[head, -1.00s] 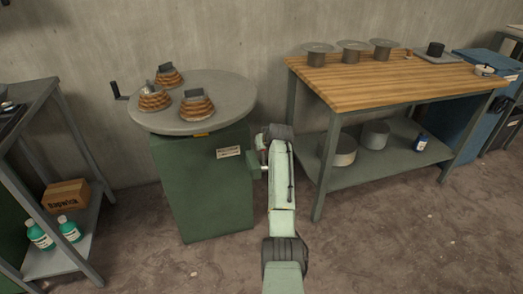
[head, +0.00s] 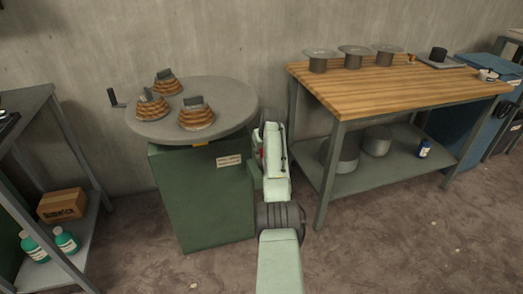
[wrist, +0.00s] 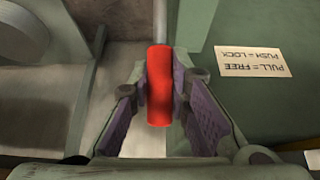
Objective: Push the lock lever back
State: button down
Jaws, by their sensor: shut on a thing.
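The lock lever's red handle (wrist: 159,85) stands in the middle of the wrist view, on a grey rod (wrist: 160,28) that runs up out of the picture. My gripper (wrist: 160,78) is shut on the red handle, with one padded finger on each side of it. A label (wrist: 255,62) on the green cabinet beside it reads "PULL = FREE, PUSH = LOCK", upside down in this view. In the head view my arm covers the lever, at the right side of the green cabinet (head: 205,200) under the round turntable (head: 225,105).
Several ribbed brown bowls with grey blocks (head: 197,118) stand on the turntable. A crank handle (head: 114,97) sticks out at its left. A wooden-topped workbench (head: 400,85) stands close to the right of my arm. A shelf rack (head: 75,150) is at the left.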

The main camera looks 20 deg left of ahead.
jog(key=c, duration=1.5)
grip_release()
jog(key=shift+f, duration=0.1)
jog(key=v, duration=1.2)
